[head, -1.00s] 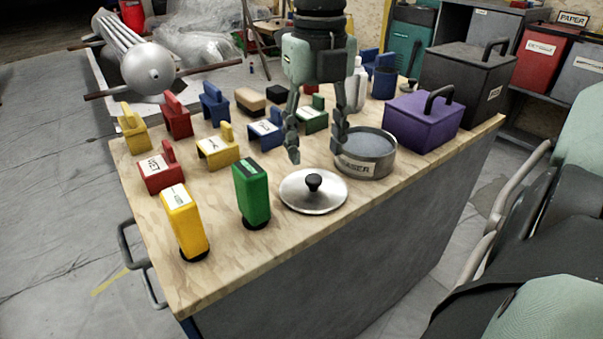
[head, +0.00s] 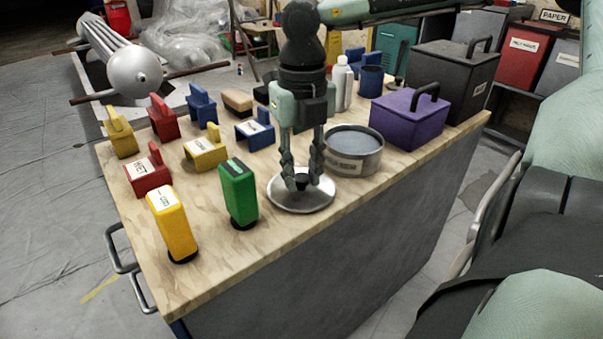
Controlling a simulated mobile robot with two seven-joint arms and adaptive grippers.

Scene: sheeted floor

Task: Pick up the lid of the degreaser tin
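The degreaser tin (head: 357,166) is a round metal pot with a label on its side and a grey surface inside its open top. Its lid (head: 301,201), a silver disc with a black knob, lies flat on the bench just left of and in front of the tin. My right gripper (head: 302,183) points straight down over the lid. Its two fingers are on either side of the knob, close in and apparently touching it. The lid appears still on the bench top. My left gripper is not in view.
A green bottle (head: 238,194) stands close left of the lid, and a yellow one (head: 173,223) farther left. A purple box (head: 410,118) stands right of the tin. Several coloured blocks fill the back left. The bench's front edge (head: 290,250) is clear.

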